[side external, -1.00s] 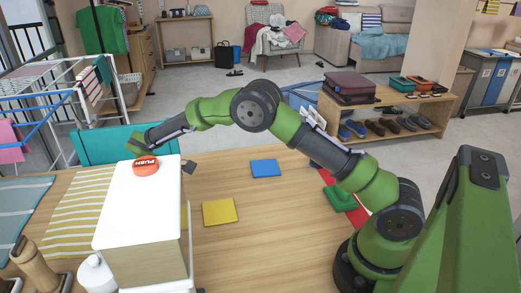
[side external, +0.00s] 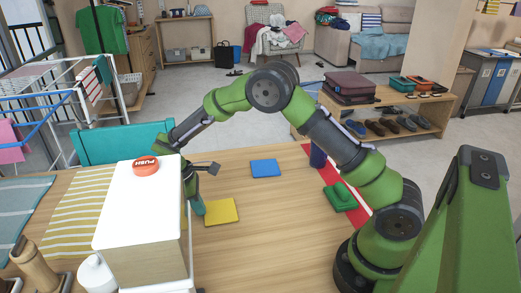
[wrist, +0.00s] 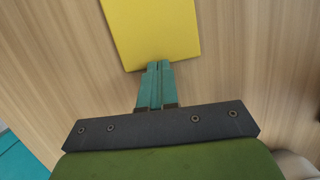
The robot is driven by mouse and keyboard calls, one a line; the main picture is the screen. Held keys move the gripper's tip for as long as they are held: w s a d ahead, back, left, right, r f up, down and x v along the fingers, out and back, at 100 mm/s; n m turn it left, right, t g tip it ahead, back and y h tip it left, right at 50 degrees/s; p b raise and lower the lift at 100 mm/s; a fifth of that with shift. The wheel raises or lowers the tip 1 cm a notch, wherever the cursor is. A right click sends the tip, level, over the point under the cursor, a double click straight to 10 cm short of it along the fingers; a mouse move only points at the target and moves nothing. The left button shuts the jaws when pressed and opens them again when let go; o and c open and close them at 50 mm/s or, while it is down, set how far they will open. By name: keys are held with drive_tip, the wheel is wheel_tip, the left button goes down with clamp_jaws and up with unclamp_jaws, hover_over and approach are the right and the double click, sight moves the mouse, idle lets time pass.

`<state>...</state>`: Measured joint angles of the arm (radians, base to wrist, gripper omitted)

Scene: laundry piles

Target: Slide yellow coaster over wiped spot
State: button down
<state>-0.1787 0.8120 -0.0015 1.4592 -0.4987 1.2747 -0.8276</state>
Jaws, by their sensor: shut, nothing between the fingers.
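The yellow coaster (side external: 221,211) is a flat square lying on the wooden table, right of the white box. It also shows at the top of the wrist view (wrist: 152,30). My gripper (side external: 199,208) is low at the coaster's left edge, with its teal fingers shut and empty. In the wrist view the closed fingertips (wrist: 158,66) meet or slightly overlap the coaster's near edge; I cannot tell whether they touch it. I cannot make out a wiped spot on the table.
A white box (side external: 128,210) with a red push button (side external: 145,166) stands close left of my gripper. A blue square (side external: 265,168) lies behind the coaster. A green object (side external: 340,197) and a red strip (side external: 322,162) are at right. The table's middle is clear.

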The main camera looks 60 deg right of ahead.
sight(263, 208)
drive_tip(key=s+d, duration=0.3)
drive_tip(key=s, duration=0.1)
drive_tip(key=s+d, duration=0.8)
drive_tip(key=shift+s+d, duration=0.15)
drive_tip(key=shift+s, duration=0.2)
